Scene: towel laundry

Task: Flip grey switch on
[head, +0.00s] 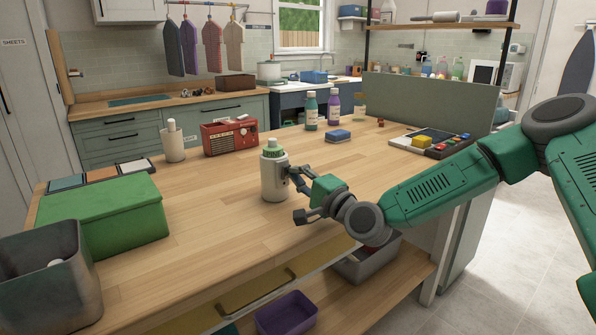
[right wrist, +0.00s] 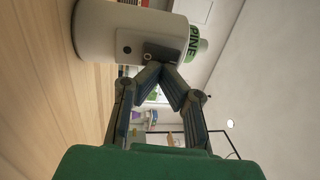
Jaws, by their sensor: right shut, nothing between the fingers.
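A white bottle-shaped dispenser (head: 273,182) with a green cap stands upright on the wooden table. In the right wrist view the dispenser (right wrist: 112,32) lies sideways, with a green label reading "PINE". A dark grey plate (right wrist: 158,50) is on its side, partly hidden behind my fingertips; I cannot tell whether it is the grey switch, or its state. My right gripper (right wrist: 162,72) is shut and empty, its fingertips at or very near that plate. In the head view the right gripper (head: 294,178) is at the dispenser's right side. My left gripper is not in view.
A green box (head: 105,215) and metal bin (head: 45,280) are at left. The table's front middle is clear.

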